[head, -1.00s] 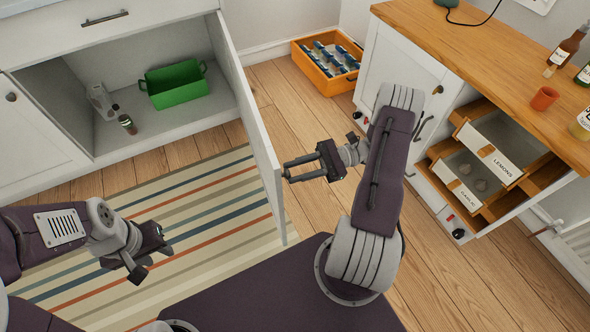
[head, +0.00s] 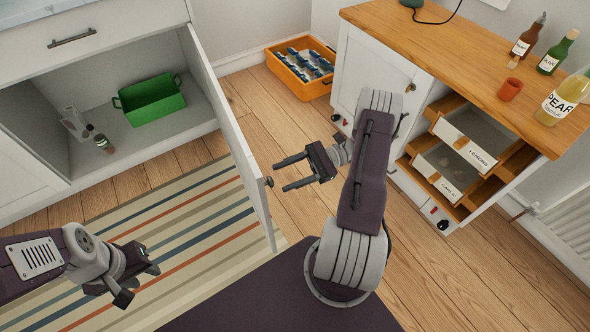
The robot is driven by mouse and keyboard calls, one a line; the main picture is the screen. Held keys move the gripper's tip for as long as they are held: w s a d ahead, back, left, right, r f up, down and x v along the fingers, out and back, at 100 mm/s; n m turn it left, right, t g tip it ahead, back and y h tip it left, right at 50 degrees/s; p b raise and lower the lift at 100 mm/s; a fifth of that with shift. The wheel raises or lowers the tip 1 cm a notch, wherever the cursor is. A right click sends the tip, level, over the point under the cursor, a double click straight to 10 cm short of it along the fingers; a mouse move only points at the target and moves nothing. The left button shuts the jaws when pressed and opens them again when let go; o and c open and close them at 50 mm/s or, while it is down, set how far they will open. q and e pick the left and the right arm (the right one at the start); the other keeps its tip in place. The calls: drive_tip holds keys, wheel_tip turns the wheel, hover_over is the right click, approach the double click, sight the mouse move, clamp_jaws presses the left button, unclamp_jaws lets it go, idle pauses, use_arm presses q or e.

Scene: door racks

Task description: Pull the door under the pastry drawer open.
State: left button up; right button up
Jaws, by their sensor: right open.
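A white cabinet door (head: 232,140) stands swung out under a white drawer (head: 75,28) with a dark handle. No label is readable on that drawer. The door's dark knob (head: 269,182) is on its right-hand face. My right gripper (head: 279,177) is open and empty to the right of the door, its fingertips close to the knob. Whether they touch it is unclear. My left gripper (head: 140,281) is low over the striped rug, away from the door; its finger gap is unclear.
Inside the open cabinet are a green bin (head: 152,99), a grater (head: 75,124) and a small jar (head: 104,144). An orange crate (head: 303,68) stands on the floor behind. A wooden counter (head: 440,50) with pulled-out drawers (head: 470,137) is at right.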

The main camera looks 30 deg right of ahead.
drive_tip(key=d, duration=0.6)
drive_tip(key=shift+s+d, duration=0.3)
drive_tip(key=shift+s, duration=0.15)
